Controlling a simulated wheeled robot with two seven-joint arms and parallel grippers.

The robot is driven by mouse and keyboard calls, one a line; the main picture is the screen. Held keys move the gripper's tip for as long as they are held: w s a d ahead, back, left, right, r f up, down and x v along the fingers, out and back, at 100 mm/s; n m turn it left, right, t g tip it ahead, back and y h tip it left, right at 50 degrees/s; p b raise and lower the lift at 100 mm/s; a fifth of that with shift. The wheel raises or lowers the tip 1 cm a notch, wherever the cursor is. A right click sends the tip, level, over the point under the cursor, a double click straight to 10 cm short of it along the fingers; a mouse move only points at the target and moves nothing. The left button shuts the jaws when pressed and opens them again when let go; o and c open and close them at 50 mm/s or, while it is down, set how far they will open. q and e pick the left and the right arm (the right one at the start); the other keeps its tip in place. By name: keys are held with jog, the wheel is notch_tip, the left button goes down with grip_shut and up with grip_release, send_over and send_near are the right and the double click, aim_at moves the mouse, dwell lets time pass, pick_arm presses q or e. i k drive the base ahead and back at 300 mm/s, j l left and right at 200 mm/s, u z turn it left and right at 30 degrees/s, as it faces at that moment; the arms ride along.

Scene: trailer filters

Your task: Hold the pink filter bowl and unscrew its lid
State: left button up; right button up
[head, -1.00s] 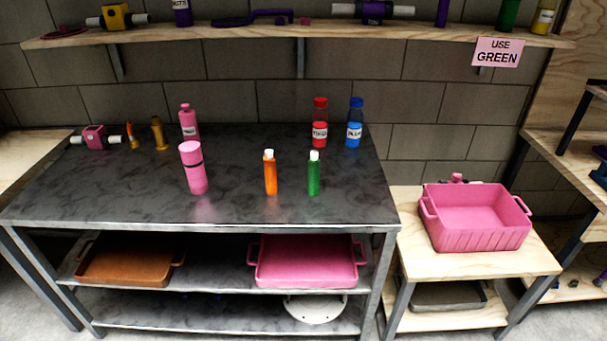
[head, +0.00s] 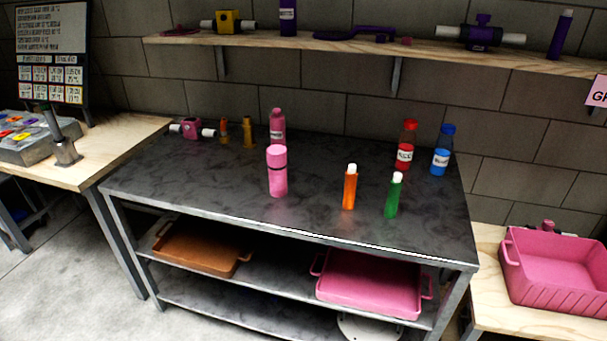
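The pink filter bowl (head: 278,178) appears to be the pink cylinder standing upright on the dark metal table (head: 330,218). Its pink lid (head: 277,153) is on top, with a dark ring between the two. Another pink bottle (head: 277,126), with a label and a narrow neck, stands just behind it. Neither of my grippers shows in the head view, and nothing touches the bowl.
An orange bottle (head: 350,188) and a green bottle (head: 394,196) stand right of the bowl. Red (head: 405,146) and blue (head: 441,152) bottles stand behind them. A pink tub (head: 560,275) is at the right. The table's front left is clear.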

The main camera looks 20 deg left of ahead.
aim_at(278, 177)
jog(key=z, duration=0.3)
jog(key=j+z, duration=0.55)
jog(key=j, duration=0.15)
jog(key=j+z, duration=0.1)
jog(key=j, duration=0.35)
jog(key=k+j, duration=0.15)
jog(key=j, duration=0.25)
jog(key=j+z, duration=0.15)
jog(key=j, duration=0.3)
jog(key=k+j+z, duration=0.1)
jog(key=j, duration=0.35)
jog(key=k+j, duration=0.1)
jog(key=j, duration=0.25)
jog(key=k+j, duration=0.1)
jog(key=j, duration=0.25)
jog(key=k+j, duration=0.15)
jog(key=j, duration=0.2)
